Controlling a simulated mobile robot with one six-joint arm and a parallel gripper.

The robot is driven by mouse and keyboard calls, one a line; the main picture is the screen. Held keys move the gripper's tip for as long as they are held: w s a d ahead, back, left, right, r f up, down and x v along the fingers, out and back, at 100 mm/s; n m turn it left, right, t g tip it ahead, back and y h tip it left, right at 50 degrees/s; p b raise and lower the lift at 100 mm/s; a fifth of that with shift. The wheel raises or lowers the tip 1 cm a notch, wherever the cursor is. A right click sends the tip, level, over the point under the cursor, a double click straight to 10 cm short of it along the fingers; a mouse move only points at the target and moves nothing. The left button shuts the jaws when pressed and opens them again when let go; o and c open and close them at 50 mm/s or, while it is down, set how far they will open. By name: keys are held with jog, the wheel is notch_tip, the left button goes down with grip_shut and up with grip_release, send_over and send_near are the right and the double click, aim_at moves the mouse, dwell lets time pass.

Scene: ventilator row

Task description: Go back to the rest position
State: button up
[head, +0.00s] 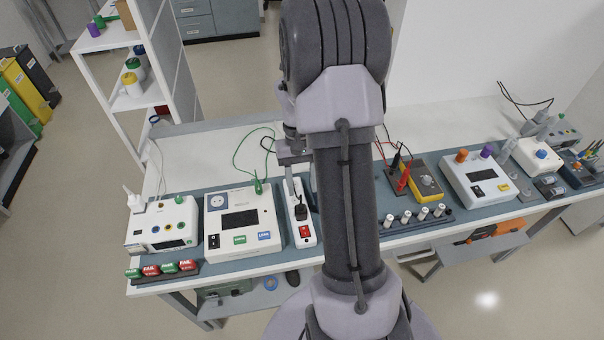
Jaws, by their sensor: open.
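My arm rises through the middle of the head view and hides part of the bench (205,128) behind it. My gripper (291,182) shows just left of the arm, over the back end of a white power strip (304,238). It is small and partly hidden by the arm, and I see nothing held in it. The power strip has a black plug (301,211) in it and a red switch (304,232). I cannot tell the exact gap between the gripper and the strip.
Left of the strip stand a white tester (239,220) and another white device (161,226). To the right are a yellow multimeter (427,179), several small vials (422,214) and a white unit (478,183). A white shelf (175,60) stands at back left.

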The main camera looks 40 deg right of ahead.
jog(key=shift+w+d+r, duration=0.1)
jog(key=shift+w+r, duration=0.05)
jog(key=shift+r, duration=0.45)
